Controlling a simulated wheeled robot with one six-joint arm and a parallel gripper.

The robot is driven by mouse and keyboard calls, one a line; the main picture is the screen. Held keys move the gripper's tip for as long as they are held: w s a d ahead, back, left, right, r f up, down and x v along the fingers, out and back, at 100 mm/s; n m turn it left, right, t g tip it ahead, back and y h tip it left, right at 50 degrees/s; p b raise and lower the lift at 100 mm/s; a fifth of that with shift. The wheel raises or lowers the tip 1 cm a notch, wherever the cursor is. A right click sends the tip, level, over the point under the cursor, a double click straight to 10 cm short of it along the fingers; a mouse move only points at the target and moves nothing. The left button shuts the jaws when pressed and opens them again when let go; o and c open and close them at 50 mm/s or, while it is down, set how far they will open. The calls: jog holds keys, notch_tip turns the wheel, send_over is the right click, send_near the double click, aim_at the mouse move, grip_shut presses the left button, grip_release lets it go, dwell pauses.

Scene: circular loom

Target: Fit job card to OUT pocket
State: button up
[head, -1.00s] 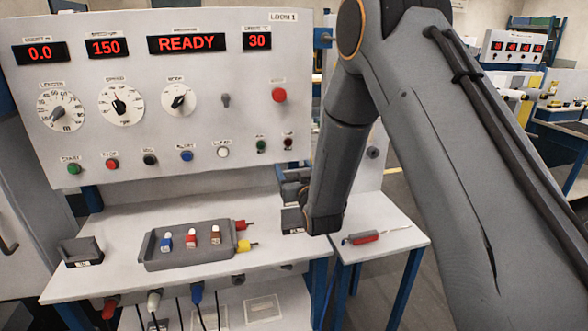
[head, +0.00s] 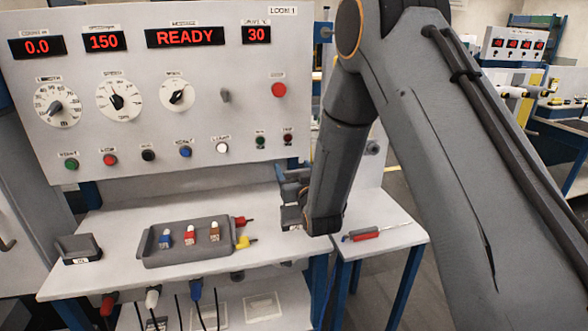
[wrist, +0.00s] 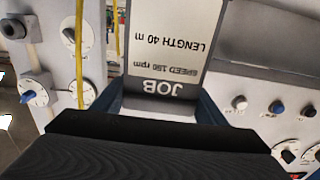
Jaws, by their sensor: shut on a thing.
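The job card shows in the wrist view (wrist: 172,45), white with a grey JOB band and printed speed and length lines, upside down in the picture. My gripper (wrist: 160,112) is shut on its JOB end. In the head view my gripper (head: 290,190) is low over the right end of the bench, partly hidden by my own arm. A small dark pocket (head: 291,217) sits just below it there; its label is too small to read. I cannot tell whether the card touches this pocket. A similar dark pocket (head: 80,248) stands at the bench's left end.
A grey tray (head: 150,262) with several coloured pieces lies mid-bench, with red and yellow plugs at its right. The control panel (head: 200,110) rises behind, showing READY. A red-handled screwdriver (head: 366,234) lies on the right side table. Bench between left pocket and tray is clear.

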jog(key=shift+f, duration=0.4)
dwell(0.3)
jog(key=shift+f+b, duration=1.85)
jog(key=shift+f, duration=0.35)
jog(key=o, duration=1.3)
jog(key=shift+c, duration=0.2)
jog(key=b+v, duration=0.2)
jog(key=v, duration=0.5)
jog(key=shift+s, duration=0.4)
jog(key=shift+d+r, duration=0.1)
jog(key=shift+d, duration=0.05)
